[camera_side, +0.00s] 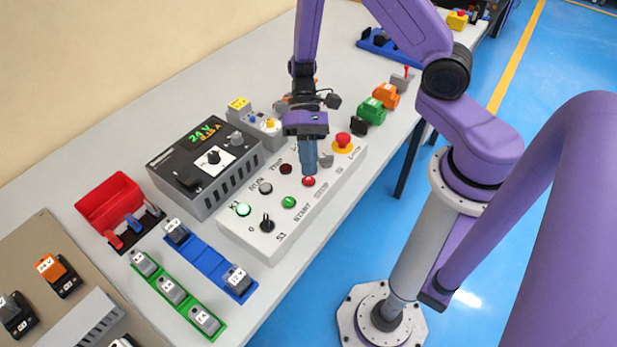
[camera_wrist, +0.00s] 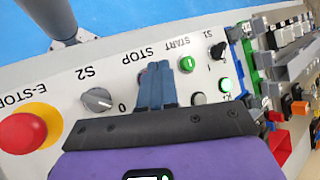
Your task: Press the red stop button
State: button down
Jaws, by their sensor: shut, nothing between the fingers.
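The red stop button (camera_side: 308,181) sits on the light grey control panel (camera_side: 262,240), next to the STOP label. My gripper (camera_side: 309,172) is shut and empty, with its blue fingers pointing down right above this button in the side view. I cannot tell whether the fingertips touch it. In the wrist view my gripper's fingertips (camera_wrist: 159,66) lie beside the STOP label (camera_wrist: 132,55) and hide most or all of the button. The green start button (camera_side: 288,202) is next to it on the panel, and also shows in the wrist view (camera_wrist: 187,64).
A red E-stop mushroom on yellow (camera_side: 343,141) and the S2 selector (camera_side: 326,160) stand close beside my gripper. The S1 knob (camera_side: 267,224) and a lit green lamp (camera_side: 243,209) are at the panel's left. A power supply box (camera_side: 204,168) stands behind.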

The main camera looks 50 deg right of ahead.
jog(key=shift+r, duration=0.1)
jog(key=shift+r, duration=2.4)
jog(key=shift+s, duration=0.1)
jog(key=s+d+r+n+t+h, duration=0.2)
jog(key=s+r+n+t+h, duration=0.1)
jog(key=s+r+n, duration=0.2)
jog(key=s+d+r+n+t+h, duration=0.2)
jog(key=s+r+n+t+h, duration=0.1)
jog(key=s+r+n, duration=0.3)
jog(key=shift+s+d+n, duration=0.4)
jog(key=shift+s+n, duration=0.65)
jog(key=shift+n, duration=0.05)
